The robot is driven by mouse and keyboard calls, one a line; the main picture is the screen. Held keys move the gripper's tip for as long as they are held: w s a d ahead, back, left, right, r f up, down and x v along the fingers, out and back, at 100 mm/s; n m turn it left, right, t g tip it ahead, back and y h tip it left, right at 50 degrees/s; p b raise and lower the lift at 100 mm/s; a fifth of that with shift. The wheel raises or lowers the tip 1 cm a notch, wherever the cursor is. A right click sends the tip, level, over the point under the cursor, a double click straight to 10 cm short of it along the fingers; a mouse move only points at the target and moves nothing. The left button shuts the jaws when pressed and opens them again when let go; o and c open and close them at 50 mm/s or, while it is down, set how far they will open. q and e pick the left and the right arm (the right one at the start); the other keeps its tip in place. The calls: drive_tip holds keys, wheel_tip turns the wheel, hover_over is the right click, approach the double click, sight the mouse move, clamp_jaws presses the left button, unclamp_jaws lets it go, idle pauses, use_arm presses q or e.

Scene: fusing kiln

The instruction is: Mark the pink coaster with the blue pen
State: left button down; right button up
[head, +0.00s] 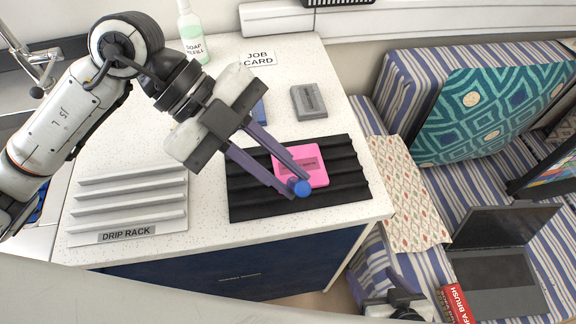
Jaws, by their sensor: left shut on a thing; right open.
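The pink coaster (318,178) lies on a black ridged mat (245,204) on the counter, partly covered by my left gripper's fingers. It has a darker recessed panel with lettering too small to read. My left gripper (295,184) reaches over the coaster from the upper left. It is shut on a blue thing with a round end, which looks like the blue pen (302,188). That end shows at the fingertips, over the coaster's lower edge; the rest is hidden, and I cannot tell whether it touches the coaster. My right gripper (382,284) is open, low beside the sofa.
A grey block (309,102) and a partly hidden blue item (260,111) lie behind the mat. A white drip rack (128,207) stands left, a soap bottle (191,35) and job card (258,58) at the back. The sofa holds a laptop (493,268) and red box (456,304).

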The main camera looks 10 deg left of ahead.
use_arm(q)
wheel_tip(320, 180, up, 7)
drive_tip(key=p, duration=0.1)
drive_tip(key=shift+p, duration=0.3)
idle(0.6)
idle(0.7)
